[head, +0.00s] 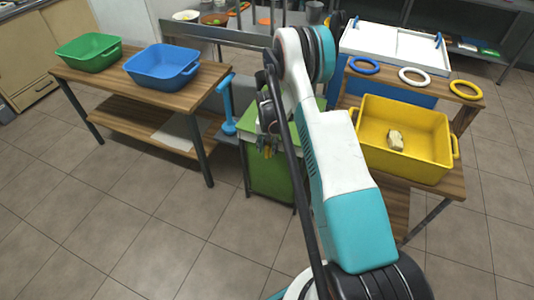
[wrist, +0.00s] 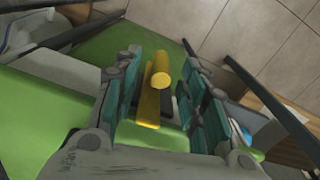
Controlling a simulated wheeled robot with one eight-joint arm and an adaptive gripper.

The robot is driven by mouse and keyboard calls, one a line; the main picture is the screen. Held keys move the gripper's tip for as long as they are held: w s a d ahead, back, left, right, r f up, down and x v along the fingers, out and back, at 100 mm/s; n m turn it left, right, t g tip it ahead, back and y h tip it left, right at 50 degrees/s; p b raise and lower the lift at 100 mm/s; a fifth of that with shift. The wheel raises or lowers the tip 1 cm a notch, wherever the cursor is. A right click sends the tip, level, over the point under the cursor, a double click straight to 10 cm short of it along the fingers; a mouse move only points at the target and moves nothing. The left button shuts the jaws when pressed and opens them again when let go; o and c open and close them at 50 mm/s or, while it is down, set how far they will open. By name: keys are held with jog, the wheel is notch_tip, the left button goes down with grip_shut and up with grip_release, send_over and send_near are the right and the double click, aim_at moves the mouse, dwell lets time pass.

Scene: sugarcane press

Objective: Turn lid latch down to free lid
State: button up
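The yellow latch (wrist: 152,95) with a round knob end shows in the wrist view, set against the green press (wrist: 150,42). My gripper (wrist: 158,88) is open, with its teal-padded fingers on either side of the latch. The latch lies nearer the left finger, and I cannot tell whether they touch. In the head view my gripper (head: 267,143) is at the upper front of the green press (head: 269,178), partly hidden by my arm. Which part of the press is the lid is not clear.
A yellow bin (head: 372,166) with a pale lump in it stands on the right wooden table. Blue, white and yellow rings (head: 412,76) lie behind it. Green (head: 88,53) and blue (head: 163,75) bins stand on the left table. The tiled floor at front left is free.

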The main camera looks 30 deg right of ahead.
jog(key=shift+f+b, duration=0.35)
jog(key=shift+f, duration=1)
jog(key=shift+c, duration=0.3)
grip_shut()
jog(key=shift+a, duration=0.1)
jog(key=shift+w+a+g+h, duration=0.1)
jog(key=shift+w+g+h, duration=0.1)
jog(key=shift+g+h, duration=0.6)
jog(key=shift+w+a+g+h, duration=0.1)
jog(key=shift+g+h, duration=0.9)
jog(key=shift+g, duration=0.5)
